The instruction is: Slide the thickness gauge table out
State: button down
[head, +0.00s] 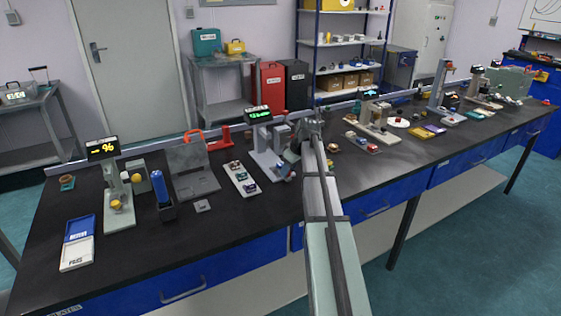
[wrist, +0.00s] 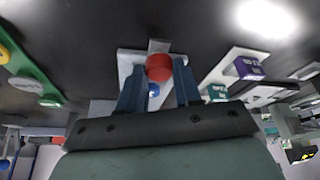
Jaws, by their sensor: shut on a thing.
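The grey thickness gauge (head: 265,155), with a green-lit display (head: 258,112) on top, stands mid-bench in the head view. My gripper (head: 288,162) is low at its right front side, and my arm partly covers that area. In the wrist view my gripper (wrist: 159,74) has its two blue-grey fingers on either side of a round red knob (wrist: 159,67), shut on it. A pale grey part (wrist: 127,62) shows behind the knob and fingers. It looks like the gauge's table or base, but how far out the table sits cannot be told.
A pale strip tray (head: 240,180) with several small blocks lies left of the gauge. The bench front (head: 235,225) before the gauge is clear.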

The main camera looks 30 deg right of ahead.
jog(key=shift+s, duration=0.5)
jog(key=c, duration=1.1)
grip_release()
jog(key=shift+s, duration=0.1)
jog(key=o, duration=0.3)
jog(key=shift+r, duration=0.1)
jog(key=v, duration=1.3)
jog(key=shift+r, duration=0.3)
jog(key=shift+d, duration=0.1)
